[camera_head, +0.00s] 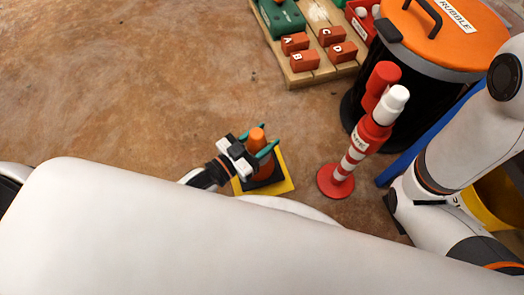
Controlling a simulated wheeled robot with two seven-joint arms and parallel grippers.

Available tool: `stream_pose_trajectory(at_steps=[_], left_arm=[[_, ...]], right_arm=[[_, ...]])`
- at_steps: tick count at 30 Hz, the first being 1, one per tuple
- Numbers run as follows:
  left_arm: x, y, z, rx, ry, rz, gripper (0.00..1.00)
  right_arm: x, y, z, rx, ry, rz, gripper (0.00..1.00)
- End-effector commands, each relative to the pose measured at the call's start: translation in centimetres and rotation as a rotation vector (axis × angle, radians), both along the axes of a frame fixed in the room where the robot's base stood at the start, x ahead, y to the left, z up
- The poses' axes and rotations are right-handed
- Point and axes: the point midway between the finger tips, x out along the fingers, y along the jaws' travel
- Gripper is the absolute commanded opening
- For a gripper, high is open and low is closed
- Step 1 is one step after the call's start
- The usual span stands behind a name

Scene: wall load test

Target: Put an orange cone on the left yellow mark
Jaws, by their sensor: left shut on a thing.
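An orange cone (257,139) with a dark base stands upright over a yellow mark (285,185) on the brown floor. My left gripper (256,145) has its teal fingers around the upper part of the cone and is shut on it. The cone's base appears to be on the mark, though the gripper hides part of it. My right arm comes in at the right edge; its gripper does not show.
A red and white striped post (347,163) stands right of the mark. Behind it is a black rubble bin (448,50) with an orange lid. A wooden pallet (310,75) with lettered red blocks (305,61) lies at the top. The floor to the left is clear.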

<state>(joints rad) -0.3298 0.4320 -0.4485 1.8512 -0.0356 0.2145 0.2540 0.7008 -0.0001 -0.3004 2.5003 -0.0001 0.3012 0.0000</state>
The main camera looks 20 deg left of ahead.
Motion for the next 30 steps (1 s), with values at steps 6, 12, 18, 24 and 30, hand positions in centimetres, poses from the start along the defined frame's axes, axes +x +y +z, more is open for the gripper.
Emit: stream_pose_trajectory(at_steps=[6, 12, 18, 24, 30], left_arm=[[0.0, 0.0, -2.7, -0.002, -0.003, 0.0, 0.0], [0.0, 0.0, -3.8, -0.003, -0.004, -0.001, 0.0], [0.1, 0.0, -3.7, -0.001, -0.004, -0.001, 0.0], [0.0, 0.0, -4.0, 0.0, -0.001, -0.001, 0.63], [0.0, 0.0, -4.0, 0.0, -0.001, 0.0, 0.69]], right_arm=[[0.0, 0.0, -2.5, 0.0, 0.001, 0.0, 0.0], [0.0, 0.0, -3.4, 0.0, 0.002, 0.0, 0.0], [0.0, 0.0, -3.2, 0.0, 0.001, 0.0, 0.0], [0.0, 0.0, -3.3, -0.001, 0.001, -0.001, 0.0], [0.0, 0.0, -3.3, -0.001, 0.001, -0.001, 0.0]])
